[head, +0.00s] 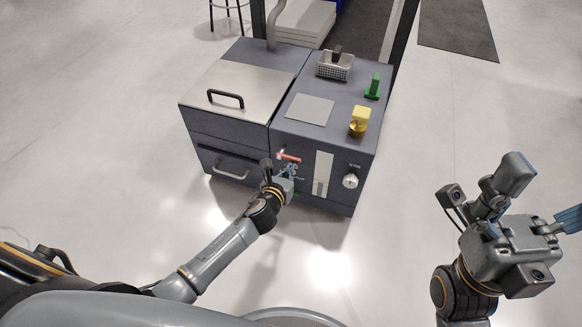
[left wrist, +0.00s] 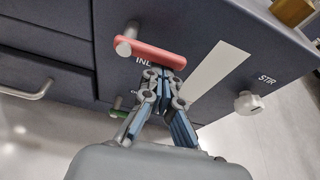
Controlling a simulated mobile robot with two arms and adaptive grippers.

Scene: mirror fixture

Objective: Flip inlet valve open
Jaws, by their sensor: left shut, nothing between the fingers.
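The inlet valve's red lever (head: 289,157) is on the front of the dark grey machine. In the left wrist view the red lever (left wrist: 150,52) lies nearly level, sloping slightly down to the right from a round metal pivot at its left end. Partly hidden lettering beginning "INL" is below it. My left gripper (head: 290,170) is shut and empty, its fingertips (left wrist: 166,72) just below the lever's right half; whether they touch it I cannot tell. My right gripper (head: 568,220) is far off at the right, its fingers cut by the picture edge.
A green lever (left wrist: 119,114) is partly hidden behind my left fingers. A pale strip (head: 323,173) and a STIR knob (head: 350,181) are to the right. A basket (head: 335,66), a green block (head: 373,86) and a yellow-topped brass piece (head: 359,122) stand on top.

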